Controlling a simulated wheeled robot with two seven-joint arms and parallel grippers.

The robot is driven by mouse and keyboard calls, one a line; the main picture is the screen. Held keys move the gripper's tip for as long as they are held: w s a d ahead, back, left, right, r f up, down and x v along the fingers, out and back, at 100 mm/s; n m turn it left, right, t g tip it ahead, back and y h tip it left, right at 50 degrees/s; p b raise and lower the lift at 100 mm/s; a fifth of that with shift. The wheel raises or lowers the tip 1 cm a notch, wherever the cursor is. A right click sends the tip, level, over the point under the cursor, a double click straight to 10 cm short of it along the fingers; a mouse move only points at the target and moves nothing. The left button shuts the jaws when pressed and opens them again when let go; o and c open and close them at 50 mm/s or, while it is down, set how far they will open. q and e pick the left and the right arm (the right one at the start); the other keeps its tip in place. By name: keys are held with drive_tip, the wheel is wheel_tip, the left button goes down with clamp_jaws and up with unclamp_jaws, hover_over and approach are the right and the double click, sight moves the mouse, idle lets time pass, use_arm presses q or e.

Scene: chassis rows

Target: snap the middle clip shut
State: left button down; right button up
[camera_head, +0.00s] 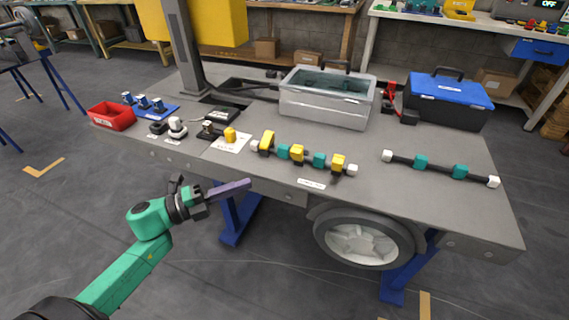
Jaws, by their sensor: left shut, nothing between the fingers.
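A dark rod with white ends lies near the front middle of the grey bench top. It carries three yellow clips with teal blocks between them. The middle clip (297,153) sits between the left clip (266,142) and the right clip (338,163). The clips are too small to tell surely which are open or shut. My left gripper (242,185) is shut and empty, with its purple fingers pointing right. In the picture it is below and left of the middle clip, by the bench's front edge, apart from the clips. My right gripper is not in view.
A second rod (440,167) with teal blocks and white ends lies at right. A clear-sided grey bin (325,108) and a blue-lidded box (445,103) stand behind. A red tray (111,117) and small parts are at left. A wheel (365,240) is below the front edge.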

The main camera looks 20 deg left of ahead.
use_arm(q)
approach(299, 155)
drive_tip(key=d, duration=0.4)
drive_tip(key=w, duration=0.3)
drive_tip(key=shift+w+d+b, duration=0.2)
drive_tip(key=shift+w+b, duration=0.1)
drive_tip(key=shift+w, duration=0.1)
drive_tip(key=shift+r, duration=0.1)
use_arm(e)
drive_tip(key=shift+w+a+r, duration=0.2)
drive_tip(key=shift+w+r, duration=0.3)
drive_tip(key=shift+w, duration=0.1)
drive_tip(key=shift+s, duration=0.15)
